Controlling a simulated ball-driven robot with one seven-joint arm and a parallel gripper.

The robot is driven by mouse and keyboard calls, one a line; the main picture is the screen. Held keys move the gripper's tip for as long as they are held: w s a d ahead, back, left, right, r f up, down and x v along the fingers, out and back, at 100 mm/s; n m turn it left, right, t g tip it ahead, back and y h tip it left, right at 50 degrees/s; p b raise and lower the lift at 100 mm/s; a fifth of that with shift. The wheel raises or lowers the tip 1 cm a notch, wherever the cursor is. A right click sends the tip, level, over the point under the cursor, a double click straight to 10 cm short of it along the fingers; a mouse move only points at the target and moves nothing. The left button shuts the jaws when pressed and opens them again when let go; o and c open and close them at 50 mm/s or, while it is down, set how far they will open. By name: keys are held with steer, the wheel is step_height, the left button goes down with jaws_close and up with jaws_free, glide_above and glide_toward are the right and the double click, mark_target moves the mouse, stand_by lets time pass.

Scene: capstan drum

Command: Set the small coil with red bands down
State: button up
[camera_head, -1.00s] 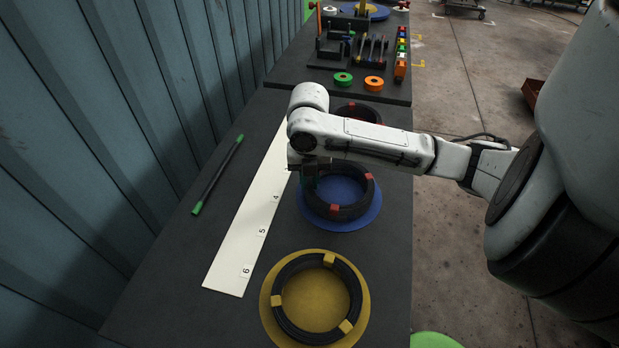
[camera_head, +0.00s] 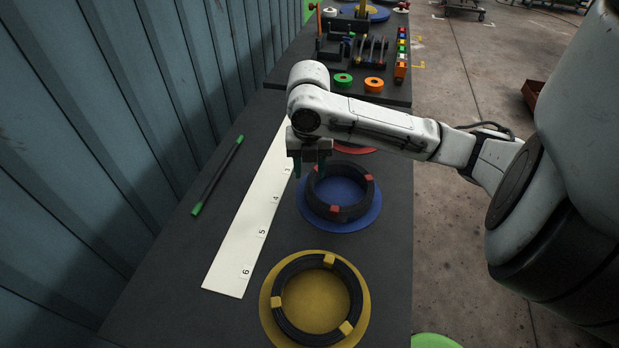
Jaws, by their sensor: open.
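A small black coil with red bands (camera_head: 360,208) lies flat on a round blue disc (camera_head: 347,226). My gripper (camera_head: 310,172) is open, with its fingers pointing down over the coil's far left rim. One finger is left of the rim and the other is over or near it. The fingers look raised clear of the coil, and nothing is held between them. The exact gap to the rim is hard to tell.
A larger black coil with yellow bands (camera_head: 347,272) lies on a yellow disc (camera_head: 268,315) in front. A red disc (camera_head: 357,149) is partly hidden behind my arm. A numbered white strip (camera_head: 236,255) and a green-ended rod (camera_head: 218,174) lie left. Several tools stand farther back.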

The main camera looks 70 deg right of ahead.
step_height(320, 180, up, 8)
steer(key=shift+f, duration=0.15)
stand_by(0.4)
